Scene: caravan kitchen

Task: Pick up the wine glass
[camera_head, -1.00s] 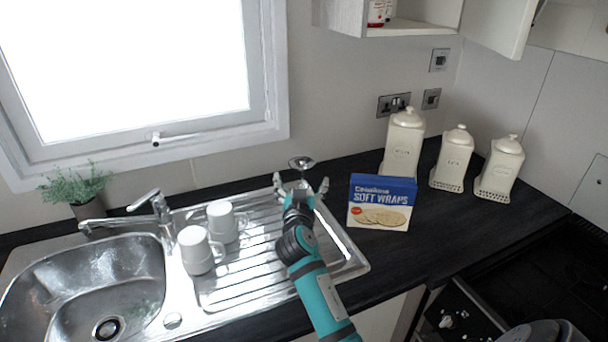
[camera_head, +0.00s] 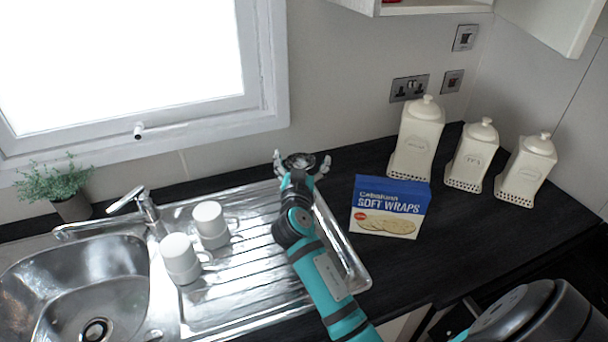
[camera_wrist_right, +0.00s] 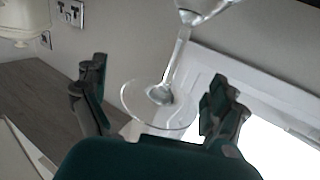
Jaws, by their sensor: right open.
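The clear wine glass (camera_head: 298,161) is at the back edge of the steel drainer, partly hidden behind my right gripper (camera_head: 302,159). In the right wrist view, its round foot (camera_wrist_right: 160,106) is nearest the camera and its stem runs up to the bowl, cut off by the top edge. My right gripper is open, with one finger on each side of the glass. It also shows in the right wrist view (camera_wrist_right: 158,75). I see a gap between each finger and the glass there. My left gripper is not in view.
A blue soft wraps box (camera_head: 391,207) stands close to the right. Several cream canisters (camera_head: 417,138) stand behind it. The sink (camera_head: 75,285) is at left, the window above.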

